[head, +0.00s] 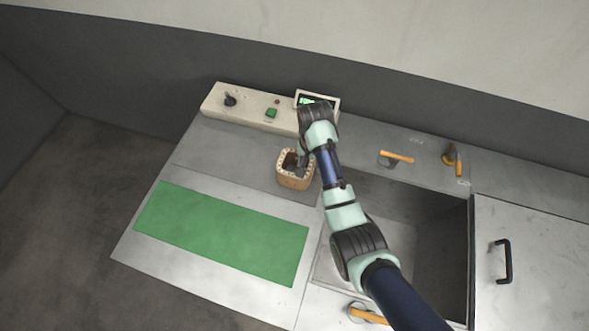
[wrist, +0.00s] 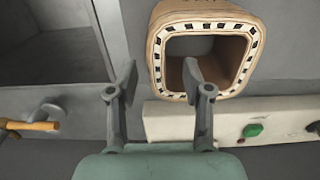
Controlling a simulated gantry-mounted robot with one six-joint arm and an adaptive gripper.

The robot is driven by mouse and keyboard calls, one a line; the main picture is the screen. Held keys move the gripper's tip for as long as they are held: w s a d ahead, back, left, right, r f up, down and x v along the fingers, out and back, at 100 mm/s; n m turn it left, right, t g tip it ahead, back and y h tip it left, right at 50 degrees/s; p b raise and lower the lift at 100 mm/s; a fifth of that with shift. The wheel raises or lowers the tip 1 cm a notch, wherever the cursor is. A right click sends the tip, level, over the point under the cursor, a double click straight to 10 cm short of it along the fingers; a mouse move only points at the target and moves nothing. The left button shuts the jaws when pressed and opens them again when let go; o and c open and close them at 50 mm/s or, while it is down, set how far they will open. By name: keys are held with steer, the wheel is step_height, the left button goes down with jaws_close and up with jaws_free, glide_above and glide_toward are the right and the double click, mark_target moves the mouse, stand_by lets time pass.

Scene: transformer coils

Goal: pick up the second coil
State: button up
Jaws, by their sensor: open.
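One coil (head: 296,181) is in view, a tan squarish ring with a hollow middle and a dotted rim. It stands on the grey work surface below the control panel. In the wrist view the coil (wrist: 158,62) fills the upper middle, its opening towards the camera. My gripper (head: 301,161) is at the coil's top. In the wrist view my gripper (wrist: 159,78) is open, one finger left of the coil and the other in front of its opening, with the left wall between them. I cannot tell how deep the fingers reach or whether they touch. No other coil shows.
A bare green mat (head: 220,234) lies at the front left. An open recessed bin (head: 436,235) with orange-handled clamps (head: 396,156) around it is on the right. The control panel (head: 245,108) with a knob, green button and small screen (head: 325,101) runs behind the coil.

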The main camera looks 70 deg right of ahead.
steer(key=f+b, duration=0.1)
steer(key=f, duration=0.4)
steer(key=shift+s, duration=0.2)
jaws_close()
steer(key=shift+r, duration=0.1)
